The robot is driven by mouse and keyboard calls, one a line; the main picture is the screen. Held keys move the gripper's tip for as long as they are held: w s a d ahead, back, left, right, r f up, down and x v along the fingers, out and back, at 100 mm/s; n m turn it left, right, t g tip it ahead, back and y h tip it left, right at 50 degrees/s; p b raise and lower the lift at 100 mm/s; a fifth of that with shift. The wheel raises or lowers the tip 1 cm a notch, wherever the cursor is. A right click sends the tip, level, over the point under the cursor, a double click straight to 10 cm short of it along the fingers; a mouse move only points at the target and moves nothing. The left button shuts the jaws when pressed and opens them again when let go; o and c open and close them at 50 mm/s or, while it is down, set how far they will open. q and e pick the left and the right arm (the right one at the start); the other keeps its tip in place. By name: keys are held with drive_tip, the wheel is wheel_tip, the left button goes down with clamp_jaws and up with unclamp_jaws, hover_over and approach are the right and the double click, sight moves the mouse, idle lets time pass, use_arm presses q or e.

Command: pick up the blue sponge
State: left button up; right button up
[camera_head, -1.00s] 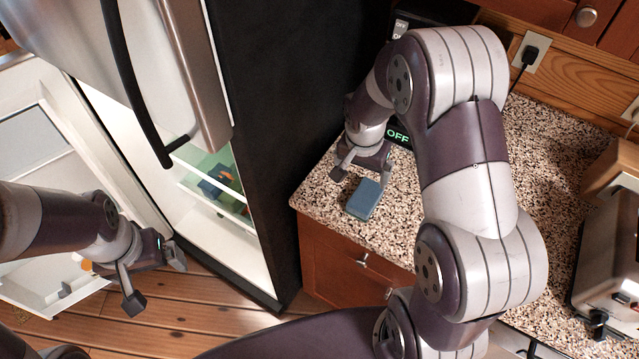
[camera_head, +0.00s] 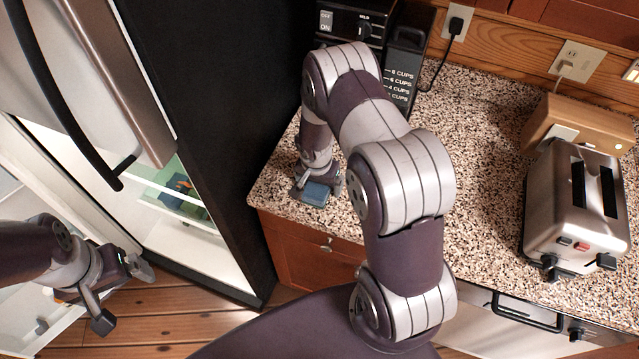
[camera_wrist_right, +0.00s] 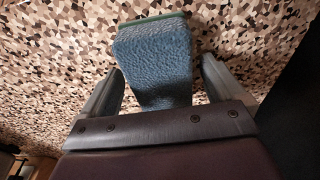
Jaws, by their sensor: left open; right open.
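The blue sponge (camera_head: 315,194) lies on the speckled counter (camera_head: 460,130), close to its front left corner. In the right wrist view the sponge (camera_wrist_right: 155,60) is textured blue with a green far edge, and its near end sits between the two fingers. My right gripper (camera_head: 317,190) is open around the sponge, with a finger on each side; in the wrist view the gripper (camera_wrist_right: 156,88) shows small gaps beside the sponge. My left gripper (camera_head: 128,295) is open and empty in front of the open fridge, at the lower left.
The fridge (camera_head: 220,110) stands left of the counter with its door open and lit shelves showing. A coffee maker (camera_head: 405,65) stands at the back. A toaster (camera_head: 575,210) and a wooden box (camera_head: 575,125) stand at the right. The middle counter is clear.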

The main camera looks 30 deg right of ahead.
drive_tip(key=shift+a, duration=0.1)
drive_tip(key=c, duration=1)
drive_tip(key=shift+r, duration=0.1)
drive_tip(key=shift+c, duration=0.6)
drive_tip(key=shift+r, duration=0.3)
drive_tip(key=r, duration=0.1)
drive_tip(key=r+b, duration=0.1)
drive_tip(key=r, duration=0.1)
drive_tip(key=shift+s+d+r, duration=0.3)
drive_tip(key=shift+d+r, duration=0.05)
drive_tip(key=shift+r, duration=0.05)
drive_tip(key=s+d+r+b, duration=0.2)
drive_tip(key=s+d+r, duration=0.4)
drive_tip(key=s+d, duration=0.1)
drive_tip(key=shift+s+d+r, duration=0.3)
drive_tip(key=shift+d, duration=0.05)
